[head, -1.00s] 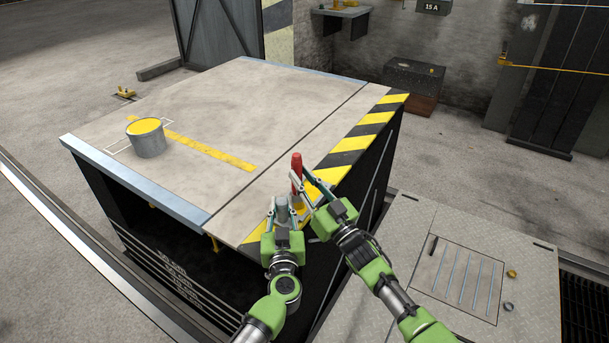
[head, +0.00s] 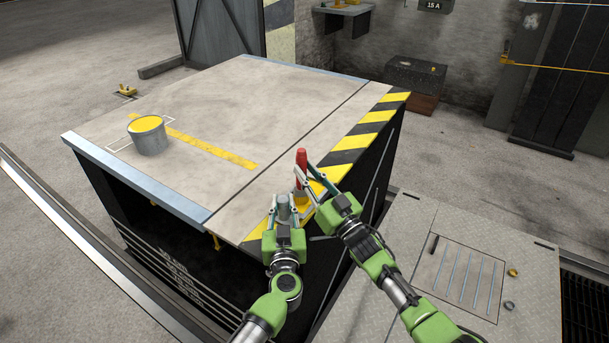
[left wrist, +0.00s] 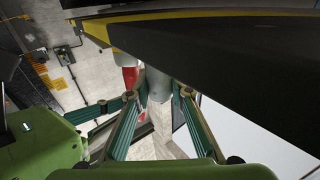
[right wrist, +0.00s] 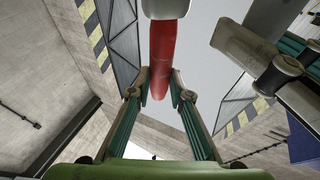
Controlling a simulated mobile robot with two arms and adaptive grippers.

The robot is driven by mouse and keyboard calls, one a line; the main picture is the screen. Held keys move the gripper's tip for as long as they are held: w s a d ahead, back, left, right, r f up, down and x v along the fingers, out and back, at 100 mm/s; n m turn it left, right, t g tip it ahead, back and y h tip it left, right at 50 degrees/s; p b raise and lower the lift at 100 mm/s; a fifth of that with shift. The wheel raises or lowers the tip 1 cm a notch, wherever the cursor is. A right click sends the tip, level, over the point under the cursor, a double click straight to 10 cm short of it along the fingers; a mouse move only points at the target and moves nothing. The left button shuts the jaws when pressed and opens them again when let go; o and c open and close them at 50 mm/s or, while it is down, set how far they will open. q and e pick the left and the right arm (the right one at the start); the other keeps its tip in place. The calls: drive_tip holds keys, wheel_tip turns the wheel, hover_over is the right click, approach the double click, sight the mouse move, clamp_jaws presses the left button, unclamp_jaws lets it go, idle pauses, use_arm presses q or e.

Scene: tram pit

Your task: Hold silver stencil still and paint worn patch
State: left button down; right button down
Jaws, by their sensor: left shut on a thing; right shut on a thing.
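My left gripper (head: 284,204) is shut on a grey upright grip (head: 283,200), apparently the silver stencil's, at the near corner of the striped platform edge. The grip also shows between its fingers in the left wrist view (left wrist: 157,84). The stencil's plate and the worn patch cannot be made out. My right gripper (head: 309,181) is shut on the red handle (head: 301,165) of a brush, held upright just right of the left gripper. The red handle fills the middle of the right wrist view (right wrist: 165,55). Whether its bristles touch the surface is hidden.
An open can of yellow paint (head: 150,136) stands at the platform's left. A yellow painted line (head: 210,148) runs beside it. The platform's middle (head: 255,105) is clear. A metal floor plate with a grated hatch (head: 458,276) lies to the right.

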sight(302, 155)
drive_tip(key=w+d, duration=0.4)
drive_tip(key=w, duration=0.2)
drive_tip(key=shift+w+d, duration=0.25)
drive_tip(key=shift+d, duration=0.1)
idle(1.0)
drive_tip(key=shift+s, duration=0.1)
drive_tip(key=s+a, duration=0.6)
drive_tip(key=s, duration=0.2)
drive_tip(key=shift+s, duration=0.2)
idle(1.6)
drive_tip(key=shift+a, duration=0.15)
drive_tip(key=shift+r, duration=3.5)
use_arm(q)
drive_tip(key=c, duration=1.8)
unclamp_jaws()
drive_tip(key=shift+o, duration=0.2)
